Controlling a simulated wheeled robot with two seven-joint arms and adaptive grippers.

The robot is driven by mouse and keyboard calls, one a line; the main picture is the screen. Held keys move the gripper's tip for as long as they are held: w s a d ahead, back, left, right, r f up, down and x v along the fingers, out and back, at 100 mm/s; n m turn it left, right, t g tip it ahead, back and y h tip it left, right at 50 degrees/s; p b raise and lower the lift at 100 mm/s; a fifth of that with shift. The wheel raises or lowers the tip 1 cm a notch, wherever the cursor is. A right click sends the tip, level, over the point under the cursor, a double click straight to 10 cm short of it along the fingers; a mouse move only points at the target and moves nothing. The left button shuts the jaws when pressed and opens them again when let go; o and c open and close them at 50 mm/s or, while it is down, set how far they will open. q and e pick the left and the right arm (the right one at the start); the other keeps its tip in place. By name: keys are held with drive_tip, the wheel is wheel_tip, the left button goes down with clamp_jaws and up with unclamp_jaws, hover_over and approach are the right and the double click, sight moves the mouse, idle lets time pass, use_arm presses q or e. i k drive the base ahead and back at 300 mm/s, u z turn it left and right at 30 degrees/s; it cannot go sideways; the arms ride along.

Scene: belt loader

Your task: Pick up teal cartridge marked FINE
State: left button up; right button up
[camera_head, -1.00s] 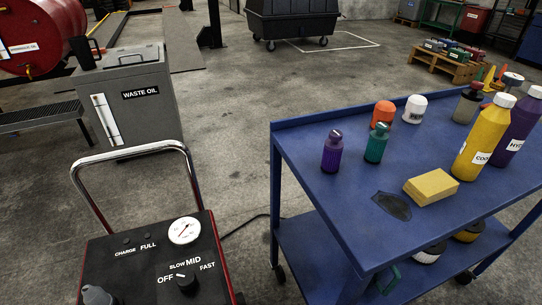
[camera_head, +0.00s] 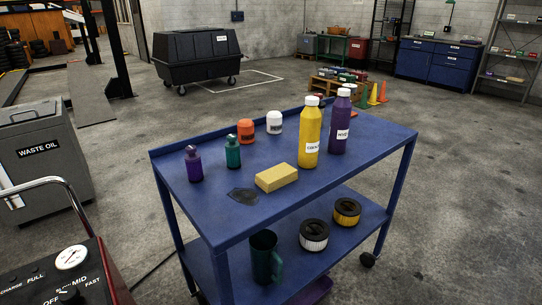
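A teal cartridge (camera_head: 233,152) stands upright on the top shelf of the blue cart (camera_head: 205,215), toward its left end. Any marking on it is too small to read. A similar purple cartridge (camera_head: 194,165) stands just left of it. An orange-capped cartridge (camera_head: 246,131) and a white-capped one (camera_head: 275,123) stand behind and to the right. Neither of my grippers shows in the head view.
A yellow sponge (camera_head: 277,177) and a dark stain lie near the cart's front edge. Yellow (camera_head: 309,138) and purple (camera_head: 340,125) bottles stand to the right. A mug (camera_head: 264,258) and two filters sit on the lower shelf. A charger unit (camera_head: 70,270) stands at left.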

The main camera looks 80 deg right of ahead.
sight(232, 147)
drive_tip(key=u, duration=0.1)
drive_tip(key=k, duration=0.15)
drive_tip(key=z, duration=1.05)
